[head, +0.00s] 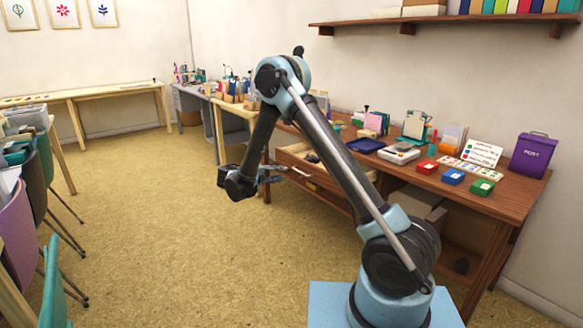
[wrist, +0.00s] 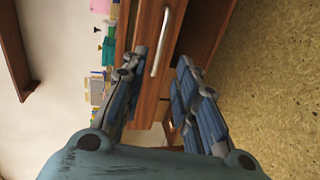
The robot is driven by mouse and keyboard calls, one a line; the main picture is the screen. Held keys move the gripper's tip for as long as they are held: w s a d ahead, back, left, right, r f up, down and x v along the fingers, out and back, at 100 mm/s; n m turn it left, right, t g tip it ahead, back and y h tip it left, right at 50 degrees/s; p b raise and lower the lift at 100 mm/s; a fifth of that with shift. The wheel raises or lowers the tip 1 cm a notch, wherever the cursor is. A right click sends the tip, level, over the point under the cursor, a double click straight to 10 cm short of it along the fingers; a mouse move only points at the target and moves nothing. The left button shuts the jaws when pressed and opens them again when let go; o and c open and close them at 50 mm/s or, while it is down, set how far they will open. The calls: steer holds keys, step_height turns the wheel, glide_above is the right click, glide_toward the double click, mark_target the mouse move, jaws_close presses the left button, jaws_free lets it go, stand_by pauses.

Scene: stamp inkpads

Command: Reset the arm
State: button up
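My gripper (head: 284,174) hangs over the floor in front of the brown desk (head: 528,190), its fingers pointing right in the head view. In the wrist view my gripper (wrist: 163,60) has its two blue-grey fingers apart, with nothing held between them. Past the fingertips are a wooden drawer front (wrist: 170,20) and its pale bar handle (wrist: 160,45); I cannot tell how far off they are. In the head view a drawer (head: 292,158) of the desk stands pulled out behind my arm. A red inkpad (head: 427,167), a blue inkpad (head: 453,177) and a green inkpad (head: 481,187) sit on the desk.
A purple POST box (head: 532,155), a dark blue tray (head: 367,145) and a white card (head: 482,153) stand or lie on the desk. A wall shelf (head: 430,22) runs above. Chairs (head: 30,220) line the left. The floor (head: 190,230) between is clear.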

steer(key=s+d+r+m+g+y, duration=0.15)
steer(key=d+r, duration=0.25)
steer(key=d, duration=0.4)
steer(key=s+d+r+g+y, duration=0.1)
steer(key=s+d+r+g, duration=0.2)
steer(key=d, duration=0.5)
steer(key=s+d+r+m+g+y, duration=0.1)
steer(key=s+d+r, duration=0.1)
steer(key=d+r, duration=0.5)
steer(key=s+d+m+g+y, duration=0.2)
steer(key=s+d, duration=0.9)
steer(key=s, duration=0.1)
steer(key=s+d+f+m+y, duration=0.1)
steer(key=s+f+m+y, duration=0.1)
steer(key=s, duration=0.9)
steer(key=s+f+m+y, duration=0.1)
steer(key=s+f+y, duration=0.3)
steer(key=s, duration=0.8)
step_height(320, 180, down, 2)
steer(key=shift+d+f+m+g, duration=0.15)
steer(key=shift+d+m+g, duration=0.2)
steer(key=shift+d, duration=0.05)
steer(key=shift+w+f, duration=0.2)
steer(key=shift+w, duration=0.25)
